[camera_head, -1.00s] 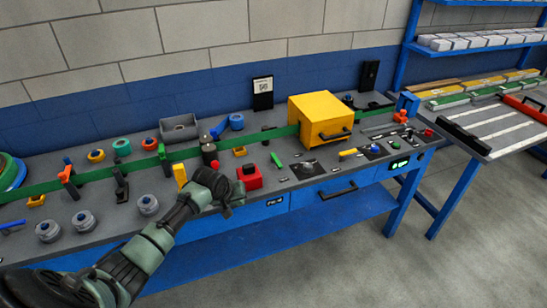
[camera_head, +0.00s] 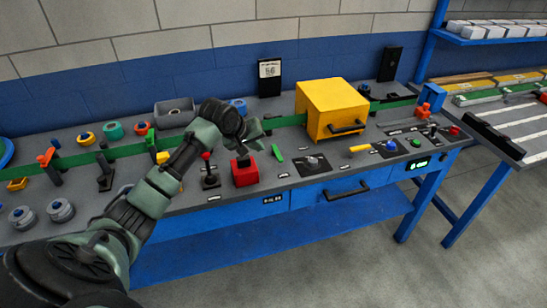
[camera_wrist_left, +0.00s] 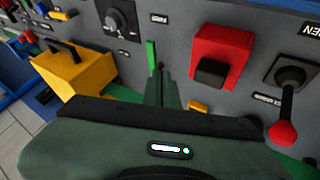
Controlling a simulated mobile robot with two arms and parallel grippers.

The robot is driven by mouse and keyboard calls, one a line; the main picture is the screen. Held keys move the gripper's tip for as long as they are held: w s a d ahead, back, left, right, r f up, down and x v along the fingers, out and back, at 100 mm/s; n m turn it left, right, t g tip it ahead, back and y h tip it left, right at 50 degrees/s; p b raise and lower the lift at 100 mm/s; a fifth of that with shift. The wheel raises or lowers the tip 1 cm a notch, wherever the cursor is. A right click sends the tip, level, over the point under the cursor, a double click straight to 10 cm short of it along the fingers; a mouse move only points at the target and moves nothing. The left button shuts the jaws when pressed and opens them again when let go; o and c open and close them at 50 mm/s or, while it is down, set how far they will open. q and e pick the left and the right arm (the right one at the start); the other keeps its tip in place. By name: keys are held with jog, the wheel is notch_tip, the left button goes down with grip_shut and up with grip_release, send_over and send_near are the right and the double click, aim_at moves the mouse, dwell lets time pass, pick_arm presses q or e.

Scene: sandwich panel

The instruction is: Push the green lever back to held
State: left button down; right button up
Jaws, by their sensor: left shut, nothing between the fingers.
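The green lever (camera_head: 277,153) is a slim green bar on the grey panel, between the red box and a dark rotary knob. It leans at an angle. In the left wrist view the green lever (camera_wrist_left: 151,53) stands just beyond my fingertips. My left gripper (camera_head: 256,141) reaches over the panel from the left, behind the red box and just left of the lever. In the left wrist view its fingers (camera_wrist_left: 159,76) are together and empty. Whether they touch the lever I cannot tell. My right gripper is not in view.
The red box (camera_head: 246,174) with a black button and a red-knobbed lever (camera_head: 207,160) stand close by the gripper. The rotary knob (camera_head: 312,163) and a yellow box (camera_head: 333,101) are to the right. A blue drawer (camera_head: 340,192) is below.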

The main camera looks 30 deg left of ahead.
aim_at(277, 156)
pick_arm(q)
jog(key=p+x, duration=0.1)
jog(key=x, duration=0.9)
jog(key=shift+w+f, duration=0.25)
jog(key=shift+d, duration=0.1)
dwell(0.4)
jog(key=shift+w+d+n+p, duration=0.1)
jog(key=shift+d+n+p, duration=0.1)
jog(key=shift+n+p, duration=0.3)
